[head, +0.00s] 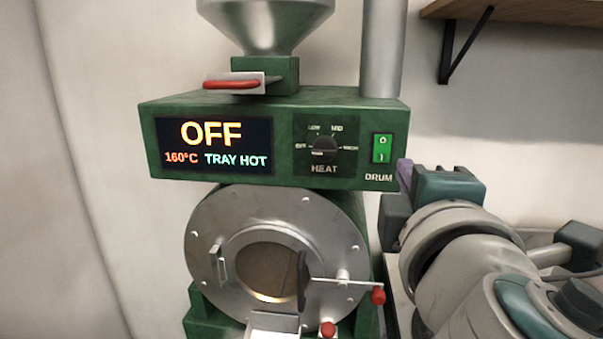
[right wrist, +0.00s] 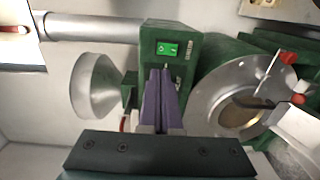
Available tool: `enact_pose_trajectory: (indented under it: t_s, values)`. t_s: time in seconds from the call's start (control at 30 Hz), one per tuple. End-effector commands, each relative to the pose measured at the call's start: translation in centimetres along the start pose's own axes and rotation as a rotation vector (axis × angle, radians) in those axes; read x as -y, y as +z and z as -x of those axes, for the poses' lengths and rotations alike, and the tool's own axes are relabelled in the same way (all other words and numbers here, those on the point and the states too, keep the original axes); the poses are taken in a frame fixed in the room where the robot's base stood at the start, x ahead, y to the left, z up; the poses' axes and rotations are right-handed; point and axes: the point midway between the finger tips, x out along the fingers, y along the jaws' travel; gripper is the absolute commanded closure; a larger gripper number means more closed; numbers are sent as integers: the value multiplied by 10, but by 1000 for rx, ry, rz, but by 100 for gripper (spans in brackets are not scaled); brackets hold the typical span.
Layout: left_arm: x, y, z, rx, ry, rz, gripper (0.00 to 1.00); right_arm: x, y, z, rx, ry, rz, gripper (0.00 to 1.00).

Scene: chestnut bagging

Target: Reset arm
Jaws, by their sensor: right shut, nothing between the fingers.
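My right arm comes in from the right in the head view. Its gripper (head: 404,173) is beside the right side of the green roaster (head: 270,108), below the drum switch, with its purple fingers partly hidden. In the right wrist view the purple fingers (right wrist: 160,88) are together with nothing between them. They point toward the roaster's switch end. I cannot tell whether they touch it. My left gripper is in neither view.
The roaster display (head: 215,146) reads OFF, 160°C, TRAY HOT. The round drum front (head: 212,215) has a window and red-knobbed handles (head: 378,296). A metal hopper (head: 265,25) and a vertical pipe (head: 382,50) rise above. A wooden shelf (head: 520,10) is at upper right.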

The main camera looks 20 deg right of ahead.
Motion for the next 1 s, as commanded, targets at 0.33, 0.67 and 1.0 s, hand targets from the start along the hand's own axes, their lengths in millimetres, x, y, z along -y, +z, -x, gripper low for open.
enact_pose_trajectory:
  t_s: [0.33,0.67,1.0]
  values:
    - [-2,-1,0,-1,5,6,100,0,0,0,0,-1,-1,100]
    - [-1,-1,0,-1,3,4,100,99,48,51,181,-522,-443,100]
    - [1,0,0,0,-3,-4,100,164,49,208,436,-1296,-872,100]
